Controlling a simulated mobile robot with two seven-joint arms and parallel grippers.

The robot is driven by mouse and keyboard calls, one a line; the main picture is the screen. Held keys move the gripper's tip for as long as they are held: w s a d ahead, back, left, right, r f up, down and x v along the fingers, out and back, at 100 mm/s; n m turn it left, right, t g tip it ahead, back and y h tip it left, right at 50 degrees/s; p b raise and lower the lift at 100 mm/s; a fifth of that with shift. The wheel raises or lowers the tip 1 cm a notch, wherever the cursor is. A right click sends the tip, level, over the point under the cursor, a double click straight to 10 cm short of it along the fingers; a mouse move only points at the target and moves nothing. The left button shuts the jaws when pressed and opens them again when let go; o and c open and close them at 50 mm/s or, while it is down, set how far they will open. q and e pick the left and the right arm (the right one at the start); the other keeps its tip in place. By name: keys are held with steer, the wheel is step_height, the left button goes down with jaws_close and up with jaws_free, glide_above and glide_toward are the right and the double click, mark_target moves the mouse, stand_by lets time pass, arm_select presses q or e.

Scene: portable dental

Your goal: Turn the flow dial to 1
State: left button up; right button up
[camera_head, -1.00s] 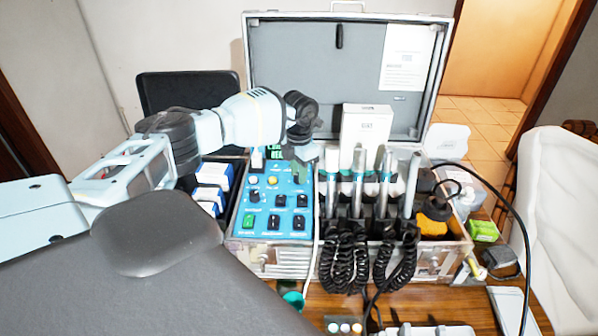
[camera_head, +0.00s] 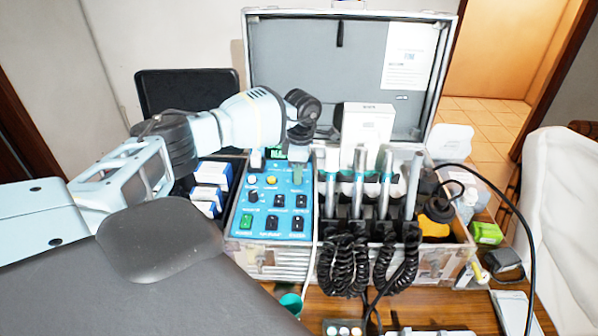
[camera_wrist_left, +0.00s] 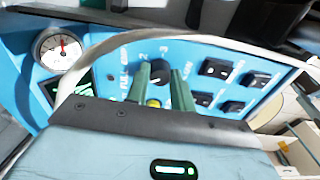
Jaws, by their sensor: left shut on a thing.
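The blue control panel (camera_head: 262,215) fills the left part of the open metal case. The flow dial (camera_wrist_left: 157,77) is a dark knob in the left wrist view, with the numbers 2 and 3 printed beyond it; its pointer is too unclear to read. My left gripper (camera_wrist_left: 160,86) has its green fingers on either side of the dial and is shut on it. In the head view, my left gripper (camera_head: 297,172) reaches down to the panel's upper right corner and hides the dial. My right gripper is not in view.
A round gauge (camera_wrist_left: 61,50) and a green-lit display are beside the dial. Black rocker switches (camera_wrist_left: 216,68) and a yellow knob (camera_head: 272,180) are nearby. Upright handpieces (camera_head: 358,180) with coiled cords stand right of the panel. A white box (camera_head: 366,130) stands behind them.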

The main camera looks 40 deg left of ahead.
arm_select(q)
steer(key=shift+r, duration=0.1)
stand_by(0.4)
steer(key=o, duration=1)
steer(key=shift+w+d+r, duration=0.1)
steer(key=shift+d+r, duration=0.05)
steer(key=shift+r, duration=3.75)
